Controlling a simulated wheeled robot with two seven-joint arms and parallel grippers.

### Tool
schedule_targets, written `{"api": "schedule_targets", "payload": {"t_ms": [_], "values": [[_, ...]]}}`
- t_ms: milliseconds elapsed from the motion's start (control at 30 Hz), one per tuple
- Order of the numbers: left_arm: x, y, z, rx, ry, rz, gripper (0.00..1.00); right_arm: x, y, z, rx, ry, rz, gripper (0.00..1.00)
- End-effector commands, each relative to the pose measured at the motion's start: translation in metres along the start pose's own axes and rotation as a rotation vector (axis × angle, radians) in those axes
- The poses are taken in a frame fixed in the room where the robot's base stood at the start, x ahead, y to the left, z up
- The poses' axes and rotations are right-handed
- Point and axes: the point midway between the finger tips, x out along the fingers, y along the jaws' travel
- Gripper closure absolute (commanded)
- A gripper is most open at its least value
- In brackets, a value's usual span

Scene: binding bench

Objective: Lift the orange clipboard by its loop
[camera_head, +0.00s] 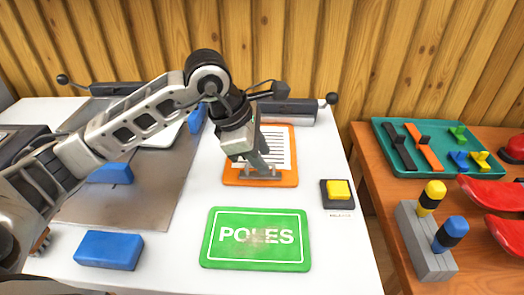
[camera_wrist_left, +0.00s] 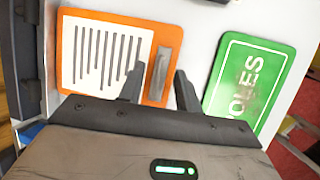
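The orange clipboard (camera_head: 286,181) lies flat on the white bench with a striped white sheet on it. It also shows in the wrist view (camera_wrist_left: 72,38). Its grey loop (camera_wrist_left: 159,72) runs along the edge nearer the green sign. My left gripper (camera_head: 262,168) points down over this edge and partly hides the loop in the head view. In the wrist view my left gripper (camera_wrist_left: 160,80) has its fingers spread, one on each side of the loop, with gaps between; whether they are level with it I cannot tell. My right gripper is in neither view.
A green POLES sign (camera_head: 255,240) lies in front of the clipboard. A yellow button box (camera_head: 338,193) is at its right. Blue blocks (camera_head: 109,250) lie left. A grey roller (camera_head: 290,111) stands behind. A brown table at right holds a teal tray (camera_head: 394,165).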

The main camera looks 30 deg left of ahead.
Motion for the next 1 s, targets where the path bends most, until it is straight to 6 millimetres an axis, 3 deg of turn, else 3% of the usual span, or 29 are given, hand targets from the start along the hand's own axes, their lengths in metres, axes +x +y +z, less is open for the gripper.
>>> {"api": "schedule_targets", "payload": {"t_ms": [133,400,433,533,567,1000], "values": [[0.019,0.000,0.000,-0.003,0.000,-0.001,0.66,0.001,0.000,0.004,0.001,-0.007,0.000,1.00],[0.023,0.000,0.000,-0.001,-0.001,0.002,0.66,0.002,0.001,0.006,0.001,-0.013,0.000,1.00],[0.023,0.000,0.000,-0.001,-0.001,0.002,0.69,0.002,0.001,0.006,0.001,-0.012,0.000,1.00],[0.022,0.000,0.000,-0.001,0.000,0.002,0.97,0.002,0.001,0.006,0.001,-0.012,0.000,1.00],[0.022,0.000,0.000,-0.001,0.000,0.002,1.00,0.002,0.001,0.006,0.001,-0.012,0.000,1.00],[0.019,0.002,0.002,-0.001,-0.002,0.004,1.00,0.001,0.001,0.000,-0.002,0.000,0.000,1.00]]}}
